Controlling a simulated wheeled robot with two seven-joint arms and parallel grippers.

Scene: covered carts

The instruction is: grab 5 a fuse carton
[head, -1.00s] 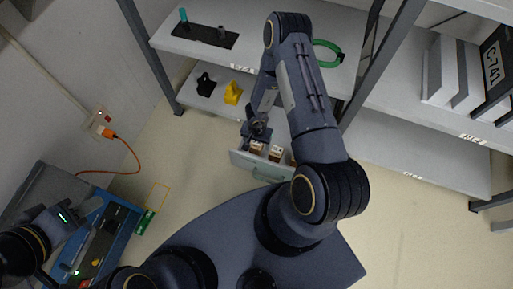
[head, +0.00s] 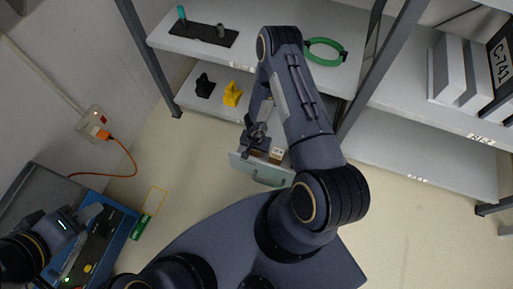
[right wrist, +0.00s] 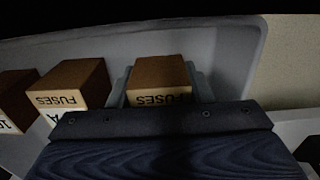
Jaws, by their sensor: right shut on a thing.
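An open grey drawer (head: 262,171) sticks out below the shelf in the head view, with fuse cartons in it. My right gripper (head: 257,147) reaches down into it. In the right wrist view it is shut on a brown-topped fuse carton (right wrist: 160,75), with a grey finger on each side. A second fuse carton (right wrist: 76,84) stands to its left, and part of another carton (right wrist: 16,97) shows at the left edge. One carton (head: 276,154) also shows beside the gripper in the head view. My left gripper (head: 88,216) is at the lower left; its fingers are unclear.
A shelf rack (head: 275,52) holds a green ring (head: 325,51) and a black tray (head: 203,34). Yellow (head: 232,94) and black (head: 205,86) parts lie on the lower shelf. A blue case (head: 112,238) lies under my left gripper. An orange cable (head: 130,153) runs from the wall socket.

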